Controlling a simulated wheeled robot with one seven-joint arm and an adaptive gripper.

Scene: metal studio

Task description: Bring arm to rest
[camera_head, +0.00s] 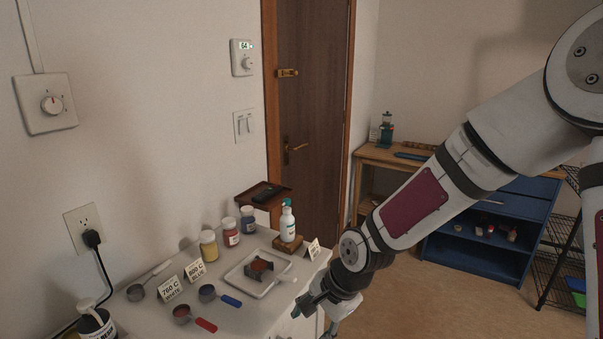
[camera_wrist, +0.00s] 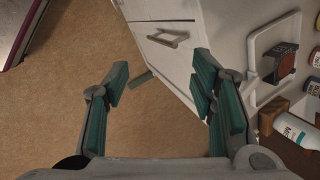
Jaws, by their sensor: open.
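My arm reaches down from the upper right in the head view. My gripper (camera_head: 325,307) is at the front right edge of the white counter (camera_head: 240,309), partly cut off by the bottom of the picture. In the wrist view my gripper (camera_wrist: 163,100) has its two green-padded fingers wide apart. Nothing is between them; the floor (camera_wrist: 90,70) and the white cabinet front (camera_wrist: 172,60) show beyond.
The counter holds a white tray (camera_head: 242,283) with a dark block, jars (camera_head: 208,246), scoops (camera_head: 220,295), label cards (camera_head: 171,289) and a white bottle (camera_head: 287,225) on a wooden block. A blue shelf (camera_head: 470,255) and wooden bench (camera_head: 385,156) stand behind. Floor between is clear.

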